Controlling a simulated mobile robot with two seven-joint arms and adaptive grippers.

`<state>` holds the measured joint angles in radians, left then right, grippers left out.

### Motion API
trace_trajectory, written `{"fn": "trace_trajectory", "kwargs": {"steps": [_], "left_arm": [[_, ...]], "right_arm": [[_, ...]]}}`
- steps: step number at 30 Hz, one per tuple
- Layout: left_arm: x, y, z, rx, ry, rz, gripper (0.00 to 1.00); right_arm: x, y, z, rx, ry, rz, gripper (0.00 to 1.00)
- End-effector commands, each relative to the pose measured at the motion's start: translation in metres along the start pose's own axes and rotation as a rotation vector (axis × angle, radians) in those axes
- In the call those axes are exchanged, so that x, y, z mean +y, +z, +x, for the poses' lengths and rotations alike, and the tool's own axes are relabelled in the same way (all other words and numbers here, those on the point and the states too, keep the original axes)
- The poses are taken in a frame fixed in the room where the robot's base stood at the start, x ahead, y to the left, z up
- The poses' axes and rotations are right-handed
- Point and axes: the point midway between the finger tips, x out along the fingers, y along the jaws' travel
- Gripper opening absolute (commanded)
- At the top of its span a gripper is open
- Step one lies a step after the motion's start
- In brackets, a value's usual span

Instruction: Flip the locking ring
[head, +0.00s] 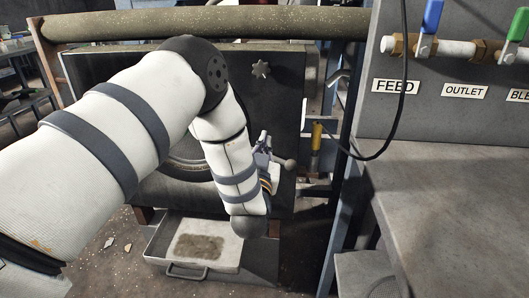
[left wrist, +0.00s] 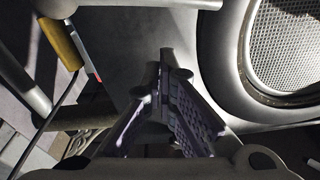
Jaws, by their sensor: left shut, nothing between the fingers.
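The dark machine front (head: 275,95) carries a round ring (head: 185,172), mostly hidden behind my left arm in the head view. In the left wrist view the ring's rim (left wrist: 213,62) curves around a round mesh screen (left wrist: 290,45) at the right. My left gripper (head: 263,140) is near the right side of the machine front. In the left wrist view its fingers (left wrist: 166,62) are together and empty, left of the ring and apart from it in the picture. A round grey knob (head: 291,164) shows just right of the gripper. My right gripper is out of view.
A yellow handle (head: 316,137) hangs right of the machine, beside a black cable (head: 388,140). A grey panel with valves and a bench (head: 450,190) fill the right. A shallow tray (head: 160,248) lies below the machine. A thick roller (head: 210,23) crosses above.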

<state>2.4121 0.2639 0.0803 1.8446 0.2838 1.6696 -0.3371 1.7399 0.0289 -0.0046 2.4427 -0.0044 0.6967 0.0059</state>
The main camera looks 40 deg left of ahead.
Motion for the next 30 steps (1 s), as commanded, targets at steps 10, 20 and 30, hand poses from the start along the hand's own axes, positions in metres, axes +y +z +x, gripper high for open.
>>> {"fn": "trace_trajectory", "kwargs": {"steps": [10, 20, 30], "left_arm": [[0.000, 0.028, 0.005, -0.002, 0.000, 0.001, 0.00], [0.000, 0.035, 0.005, -0.003, 0.003, 0.018, 0.00], [-0.001, 0.058, 0.003, -0.013, 0.011, 0.085, 0.00]], "right_arm": [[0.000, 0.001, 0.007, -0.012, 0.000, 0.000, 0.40], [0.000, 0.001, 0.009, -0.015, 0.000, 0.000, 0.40], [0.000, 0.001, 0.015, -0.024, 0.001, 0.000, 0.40]]}}
